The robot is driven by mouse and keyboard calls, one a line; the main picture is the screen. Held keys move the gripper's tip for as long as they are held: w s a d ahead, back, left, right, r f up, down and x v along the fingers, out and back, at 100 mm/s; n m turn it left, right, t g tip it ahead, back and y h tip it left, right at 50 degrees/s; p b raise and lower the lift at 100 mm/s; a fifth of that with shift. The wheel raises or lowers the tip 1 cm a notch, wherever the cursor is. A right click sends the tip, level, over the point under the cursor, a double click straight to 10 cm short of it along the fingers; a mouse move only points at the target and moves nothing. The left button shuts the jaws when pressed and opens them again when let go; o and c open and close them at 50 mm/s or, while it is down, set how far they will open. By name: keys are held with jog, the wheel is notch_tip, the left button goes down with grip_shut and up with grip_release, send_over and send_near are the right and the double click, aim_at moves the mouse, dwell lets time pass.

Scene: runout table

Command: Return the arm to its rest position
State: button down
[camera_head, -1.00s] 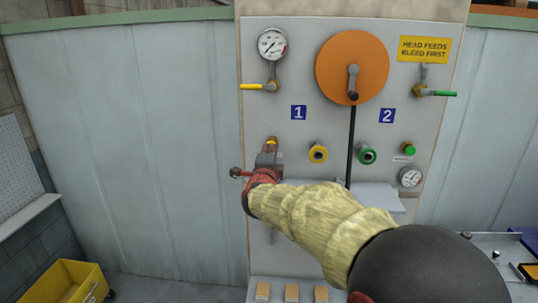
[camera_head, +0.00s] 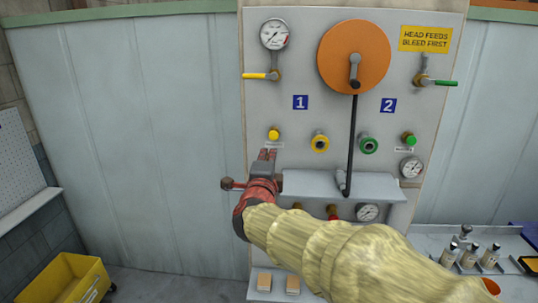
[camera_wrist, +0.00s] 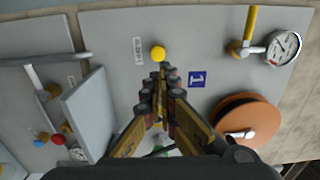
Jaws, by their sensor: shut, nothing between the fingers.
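My gripper (camera_head: 267,155) is in front of the grey panel (camera_head: 300,60), just below a yellow push button (camera_head: 273,134) at the panel's left side. In the wrist view my gripper (camera_wrist: 162,68) has its fingers together and empty, with the tips close under the yellow button (camera_wrist: 158,53) in the picture. Whether the tips touch the panel cannot be told. My arm, in a pale yellow sleeve, reaches in from the lower right and hides part of the lower panel.
The panel carries an orange disc (camera_head: 353,57) with a crank, a gauge (camera_head: 274,34), a yellow-handled valve (camera_head: 262,76), a green-handled valve (camera_head: 436,82) and a small shelf (camera_head: 370,186). Bottles (camera_head: 470,256) stand on a counter at right. A yellow bin (camera_head: 66,280) stands lower left.

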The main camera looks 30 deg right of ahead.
jog(key=shift+w+d, duration=0.1)
dwell(0.3)
jog(key=w+a+f+n+y, duration=0.2)
jog(key=a+f+n+y, duration=0.4)
jog(key=a+f+n, duration=0.2)
jog(key=s+a+f+n+g+y+b, duration=0.3)
jog(key=s+a+f+n+g+y, duration=0.15)
jog(key=s+a+f+n, duration=0.45)
jog(key=s+d+f+n+g+b, duration=0.1)
jog(key=s+f+n+g+b, duration=0.4)
jog(key=s+f+b, duration=1)
jog(key=s+f+n, duration=0.2)
jog(key=s+f, duration=0.3)
jog(key=s, duration=0.4)
jog(key=shift+s+f+n, duration=0.25)
jog(key=shift+s+n, duration=0.15)
